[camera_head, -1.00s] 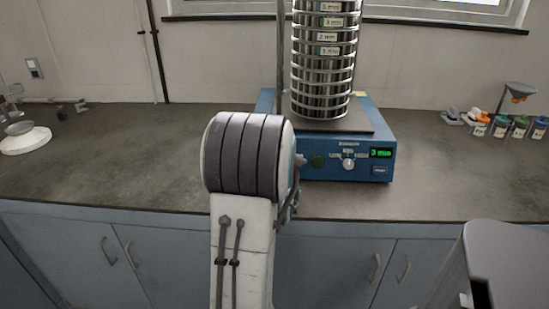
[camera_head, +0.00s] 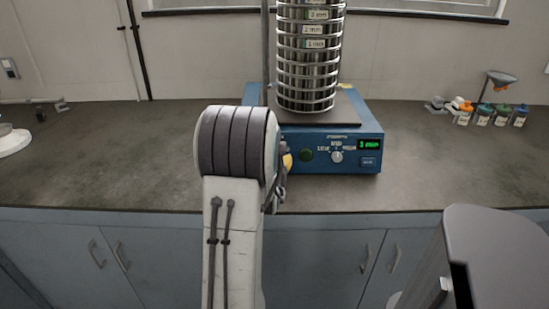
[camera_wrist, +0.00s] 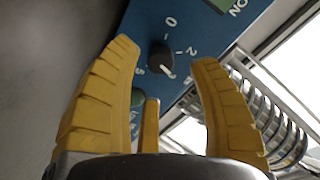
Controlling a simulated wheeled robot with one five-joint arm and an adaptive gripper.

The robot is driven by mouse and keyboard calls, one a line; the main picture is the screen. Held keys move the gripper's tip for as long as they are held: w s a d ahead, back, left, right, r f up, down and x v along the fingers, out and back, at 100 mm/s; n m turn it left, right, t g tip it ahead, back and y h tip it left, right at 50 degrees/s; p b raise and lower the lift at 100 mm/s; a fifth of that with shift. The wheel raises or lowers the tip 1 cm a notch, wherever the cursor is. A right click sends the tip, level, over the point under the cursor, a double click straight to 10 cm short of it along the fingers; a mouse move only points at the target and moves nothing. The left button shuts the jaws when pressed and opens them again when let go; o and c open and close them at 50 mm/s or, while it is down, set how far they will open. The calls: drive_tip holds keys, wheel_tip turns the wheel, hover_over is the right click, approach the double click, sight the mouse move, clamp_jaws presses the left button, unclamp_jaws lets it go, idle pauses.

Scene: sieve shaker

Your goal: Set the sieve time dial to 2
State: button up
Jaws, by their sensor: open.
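The blue sieve shaker (camera_head: 325,140) stands on the counter with a tall steel sieve stack (camera_head: 308,60) on top. Its front has a pale dial (camera_head: 337,157), a green round part (camera_head: 306,155) and a lit green display (camera_head: 369,144). In the wrist view the dial (camera_wrist: 161,58) looks dark, its white mark pointing down the picture, away from the printed 2 and 0. My gripper (camera_wrist: 165,54) is open, its yellow fingers to either side of the dial in the picture. Contact cannot be told. In the head view my arm hides most of the gripper.
Several small coloured-lid bottles (camera_head: 483,114) and a funnel (camera_head: 497,77) stand at the right of the counter. A white round item (camera_head: 12,140) is at the far left.

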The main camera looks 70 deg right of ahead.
drive_tip(key=shift+x, duration=2)
clamp_jaws()
